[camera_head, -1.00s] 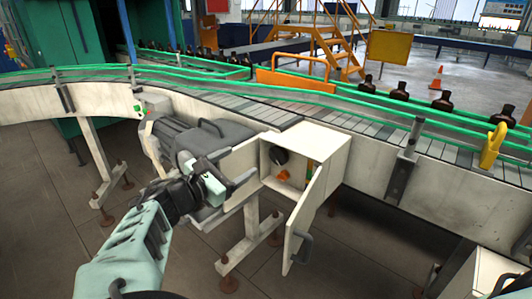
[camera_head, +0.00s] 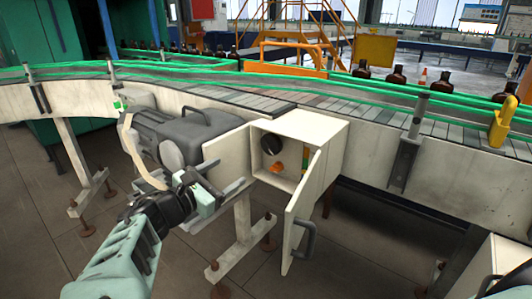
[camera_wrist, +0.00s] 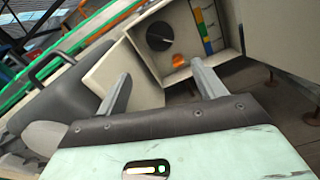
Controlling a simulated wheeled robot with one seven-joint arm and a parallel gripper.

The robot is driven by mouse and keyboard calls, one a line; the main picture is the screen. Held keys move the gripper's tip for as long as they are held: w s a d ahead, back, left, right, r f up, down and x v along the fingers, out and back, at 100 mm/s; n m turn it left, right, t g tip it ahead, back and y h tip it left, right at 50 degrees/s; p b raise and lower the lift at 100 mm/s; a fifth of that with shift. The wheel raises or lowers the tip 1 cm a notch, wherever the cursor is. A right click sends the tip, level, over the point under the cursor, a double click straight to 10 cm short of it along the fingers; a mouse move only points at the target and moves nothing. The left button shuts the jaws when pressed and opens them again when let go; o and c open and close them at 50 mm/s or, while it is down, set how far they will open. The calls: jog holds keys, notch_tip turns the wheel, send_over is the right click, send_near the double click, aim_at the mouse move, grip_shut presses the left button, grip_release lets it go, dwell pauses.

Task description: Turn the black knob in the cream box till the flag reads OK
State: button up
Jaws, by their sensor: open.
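The cream box (camera_head: 318,127) is fixed at the side of the conveyor, with its door (camera_head: 302,212) swung open toward me. Inside it is the round black knob (camera_head: 271,144), with an orange flag or pointer (camera_head: 277,167) below it. In the wrist view the black knob (camera_wrist: 159,36) shows a pale mark, and the orange piece (camera_wrist: 180,62) sits under it beside a coloured strip (camera_wrist: 205,28). I cannot read any OK. My gripper (camera_head: 238,189) is left of and in front of the box opening. In the wrist view its fingers (camera_wrist: 160,88) are apart, with nothing between them.
A grey motor (camera_head: 185,135) stands left of the box, close to my gripper. The open door with its dark handle (camera_head: 305,240) bounds the opening on the right. The conveyor with green rails (camera_head: 400,95) carries amber bottles (camera_head: 397,77) behind.

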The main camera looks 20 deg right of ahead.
aim_at(267, 147)
jog(key=p+x, duration=0.1)
jog(key=x, duration=1.6)
jog(key=shift+a+p, duration=0.1)
jog(key=shift+p, duration=0.2)
jog(key=shift+c, duration=0.3)
jog(key=c, duration=0.6)
